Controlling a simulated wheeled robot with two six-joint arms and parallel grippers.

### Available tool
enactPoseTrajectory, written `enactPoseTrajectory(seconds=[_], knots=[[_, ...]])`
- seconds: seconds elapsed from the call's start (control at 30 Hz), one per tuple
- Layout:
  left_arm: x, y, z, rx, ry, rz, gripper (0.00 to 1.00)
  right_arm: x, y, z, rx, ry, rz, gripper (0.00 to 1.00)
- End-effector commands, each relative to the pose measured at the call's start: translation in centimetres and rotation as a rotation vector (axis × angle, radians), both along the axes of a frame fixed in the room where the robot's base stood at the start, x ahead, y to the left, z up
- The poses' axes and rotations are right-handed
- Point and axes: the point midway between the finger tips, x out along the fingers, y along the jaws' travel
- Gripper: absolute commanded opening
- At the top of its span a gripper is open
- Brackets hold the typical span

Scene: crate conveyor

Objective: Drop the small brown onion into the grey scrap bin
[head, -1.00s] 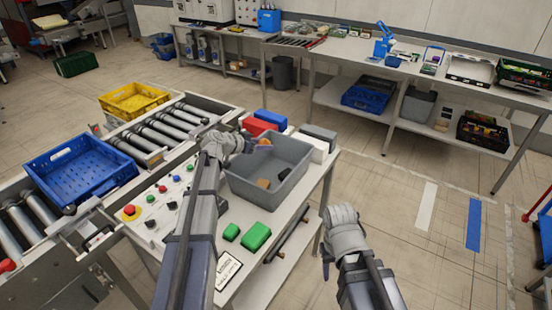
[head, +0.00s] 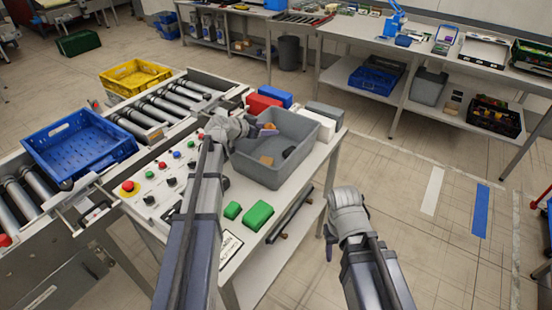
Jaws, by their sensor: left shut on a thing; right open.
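The small brown onion (head: 269,126) shows as a small orange-brown patch at the tip of my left gripper (head: 262,130), which is shut on it. The gripper's own fingers hide much of the onion. They are over the back left part of the grey scrap bin (head: 318,128), around rim height. The bin stands open on the white bench and holds a tan-brown piece (head: 267,160) and a dark piece (head: 289,152). My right gripper (head: 330,244) is open and empty, off the bench's right side above the floor.
Red (head: 262,104) and blue (head: 274,96) blocks sit behind the bin, and green blocks (head: 257,215) in front. A control panel (head: 165,178) with buttons lies left. A blue crate (head: 80,150) and a yellow crate (head: 136,76) are by the roller conveyor. Floor on the right is clear.

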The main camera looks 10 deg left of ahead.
Motion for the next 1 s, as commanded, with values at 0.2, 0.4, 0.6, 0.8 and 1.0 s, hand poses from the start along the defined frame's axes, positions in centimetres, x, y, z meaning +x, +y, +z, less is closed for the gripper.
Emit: enactPoseTrajectory(seconds=[0.2,0.4,0.6,0.8,1.0], knots=[[0.01,0.00,-0.68,0.000,0.000,0.000,0.00,0.00,0.00,-0.68,0.000,0.000,0.000,0.50],[-0.01,-0.01,-0.63,0.000,0.000,0.000,0.62,0.00,0.00,-0.62,0.000,0.000,0.000,0.50],[0.01,0.00,-0.63,0.000,0.000,0.000,0.84,0.00,0.00,-0.63,0.000,0.000,0.000,0.50],[0.00,0.00,-0.64,0.000,0.000,0.000,0.90,0.00,0.00,-0.63,0.000,0.000,0.000,0.50],[-0.25,0.14,-0.42,0.000,0.000,0.000,0.90,0.00,0.00,-0.42,0.000,0.000,0.000,0.50]])
